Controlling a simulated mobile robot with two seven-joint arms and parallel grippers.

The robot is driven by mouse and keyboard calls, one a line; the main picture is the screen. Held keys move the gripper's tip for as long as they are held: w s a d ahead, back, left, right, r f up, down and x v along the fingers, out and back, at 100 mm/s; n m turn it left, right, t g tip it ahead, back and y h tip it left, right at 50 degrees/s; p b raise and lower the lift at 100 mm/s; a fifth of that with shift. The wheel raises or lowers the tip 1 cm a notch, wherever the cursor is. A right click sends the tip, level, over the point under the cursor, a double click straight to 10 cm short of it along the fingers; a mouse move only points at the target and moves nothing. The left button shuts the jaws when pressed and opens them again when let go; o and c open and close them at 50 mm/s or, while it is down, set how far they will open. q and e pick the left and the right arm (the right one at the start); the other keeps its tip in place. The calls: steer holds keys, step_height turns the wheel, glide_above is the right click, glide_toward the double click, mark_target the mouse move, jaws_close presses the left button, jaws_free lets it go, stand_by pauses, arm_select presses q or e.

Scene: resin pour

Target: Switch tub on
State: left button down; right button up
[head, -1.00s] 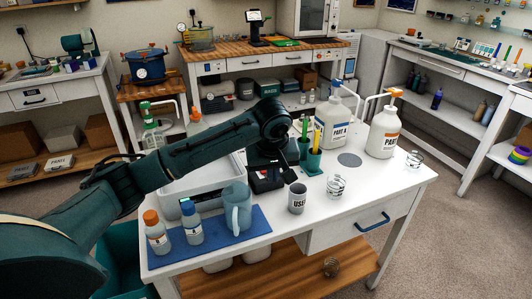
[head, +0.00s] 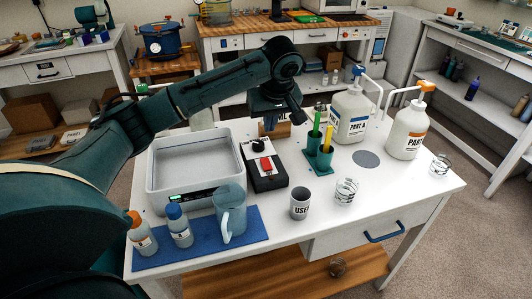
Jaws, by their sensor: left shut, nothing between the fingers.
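The tub (head: 154,175) is a pale grey open basin on the white table, left of centre. A small green display is lit on its front edge. Just right of it sits a black control box (head: 268,182) with a round black knob and a red rocker switch (head: 265,166). I cannot tell which way the rocker is tipped. My left gripper (head: 270,124) points down, shut and empty, above and behind the box, apart from the switch. My right gripper is not in view.
A blue mat (head: 258,230) at the front left holds two capped bottles and a blue-grey jug (head: 231,212). A green pen holder (head: 319,155) and two pump bottles stand behind.

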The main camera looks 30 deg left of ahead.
arm_select(q)
glide_toward(265, 159)
steer(key=x, duration=0.5)
steer(key=shift+a+f, duration=0.15)
steer(key=shift+f, duration=0.6)
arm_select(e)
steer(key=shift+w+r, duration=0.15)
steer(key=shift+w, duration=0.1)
arm_select(q)
steer(key=shift+w, duration=0.15)
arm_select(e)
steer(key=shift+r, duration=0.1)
